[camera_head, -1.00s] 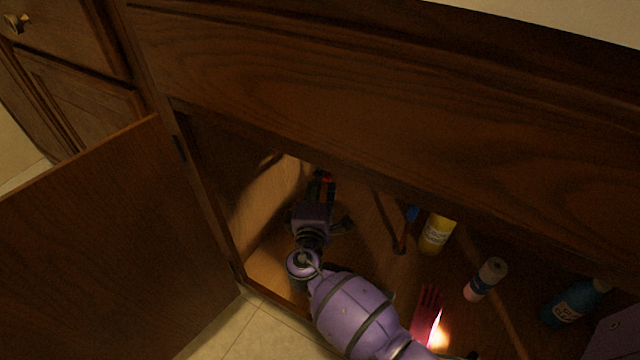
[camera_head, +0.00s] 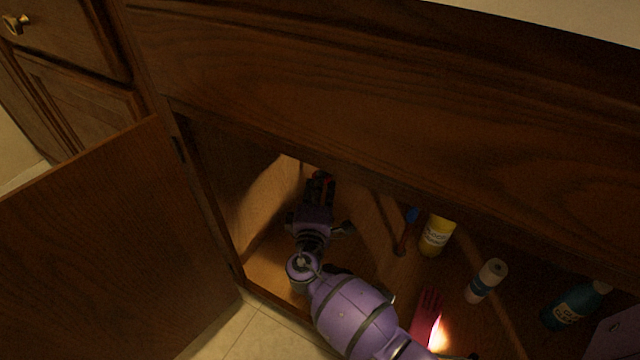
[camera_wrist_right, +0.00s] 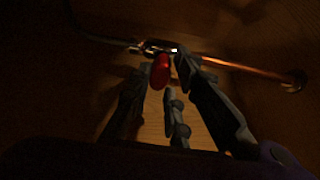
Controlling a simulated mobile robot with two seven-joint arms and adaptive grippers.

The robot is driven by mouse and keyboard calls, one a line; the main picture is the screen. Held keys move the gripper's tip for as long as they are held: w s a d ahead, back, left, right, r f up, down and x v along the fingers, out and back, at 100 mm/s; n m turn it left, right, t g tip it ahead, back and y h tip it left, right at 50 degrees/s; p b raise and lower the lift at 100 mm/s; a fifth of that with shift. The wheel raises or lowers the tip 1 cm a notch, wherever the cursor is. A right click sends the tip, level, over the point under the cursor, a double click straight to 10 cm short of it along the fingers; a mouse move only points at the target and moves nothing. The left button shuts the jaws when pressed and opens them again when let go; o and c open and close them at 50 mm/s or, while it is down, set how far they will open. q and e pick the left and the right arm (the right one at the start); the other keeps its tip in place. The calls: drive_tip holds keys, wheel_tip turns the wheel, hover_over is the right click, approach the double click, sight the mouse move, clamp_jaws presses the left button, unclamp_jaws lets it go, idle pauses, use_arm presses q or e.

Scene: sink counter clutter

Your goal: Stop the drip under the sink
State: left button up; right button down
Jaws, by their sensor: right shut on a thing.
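A small red valve handle (camera_wrist_right: 160,72) sits on a metal valve body on a copper pipe (camera_wrist_right: 245,68) in the right wrist view. My right gripper (camera_wrist_right: 166,70) has its fingers on either side of the handle and is shut on it. In the head view my right gripper (camera_head: 320,182) reaches deep into the left part of the open cabinet, with a trace of red at its fingertips. The valve itself is mostly hidden there by the gripper and the shadow. My left gripper is not in view.
In the cabinet, right of my arm, are a blue-and-red tool (camera_head: 406,232), a yellow bottle (camera_head: 436,236), a pale canister (camera_head: 486,281), a blue bottle (camera_head: 574,306) and a red glove (camera_head: 426,312) beside a bright light. The open door (camera_head: 90,250) stands left; the cabinet's top frame overhangs.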

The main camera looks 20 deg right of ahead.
drive_tip(key=c, duration=1.6)
unclamp_jaws()
drive_tip(key=v, duration=0.7)
drive_tip(key=shift+s+a, duration=0.15)
drive_tip(key=shift+s, duration=0.1)
